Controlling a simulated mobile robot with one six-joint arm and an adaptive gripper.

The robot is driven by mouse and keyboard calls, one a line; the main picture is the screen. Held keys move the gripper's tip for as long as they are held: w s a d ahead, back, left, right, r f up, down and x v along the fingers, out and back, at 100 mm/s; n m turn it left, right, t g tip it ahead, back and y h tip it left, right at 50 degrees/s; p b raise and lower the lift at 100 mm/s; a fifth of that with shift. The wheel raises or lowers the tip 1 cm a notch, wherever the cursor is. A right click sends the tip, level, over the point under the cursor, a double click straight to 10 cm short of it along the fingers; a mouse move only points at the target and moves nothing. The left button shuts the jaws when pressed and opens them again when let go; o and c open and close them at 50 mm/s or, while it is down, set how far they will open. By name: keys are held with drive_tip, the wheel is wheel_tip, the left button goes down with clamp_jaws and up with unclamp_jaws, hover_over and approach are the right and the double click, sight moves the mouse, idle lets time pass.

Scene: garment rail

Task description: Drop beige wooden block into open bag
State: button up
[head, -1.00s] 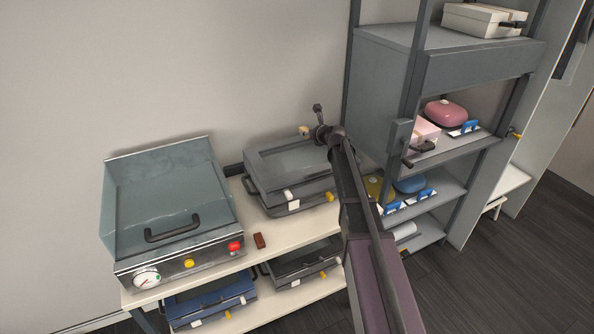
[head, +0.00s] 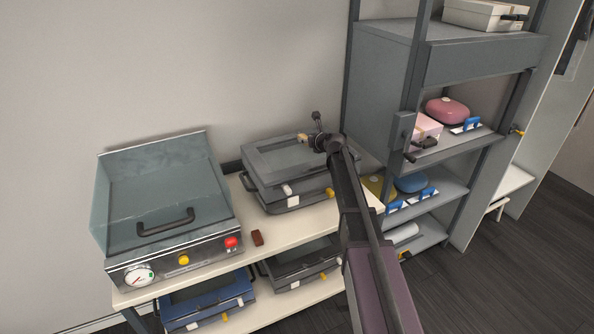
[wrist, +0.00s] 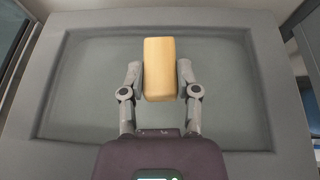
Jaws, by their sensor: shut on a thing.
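The beige wooden block (wrist: 160,68) is upright between the two fingers of my gripper (wrist: 160,82) in the wrist view, which is shut on it. In the head view my gripper (head: 306,139) and the block (head: 302,137) are small, at the back right of a grey case. The block is over the grey case's recessed top panel (wrist: 75,70); how high above it I cannot tell. The grey case (head: 268,158) lies on the cream table. I cannot make out an open bag in either view.
A grey metal appliance (head: 150,200) with a dial and knobs stands at left on the table (head: 290,235). A small brown block (head: 257,238) lies between it and the case. A grey shelf unit (head: 380,90) with several items rises close at right of my arm. More cases sit below.

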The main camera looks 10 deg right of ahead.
drive_tip(key=shift+f, duration=0.15)
drive_tip(key=o, duration=1)
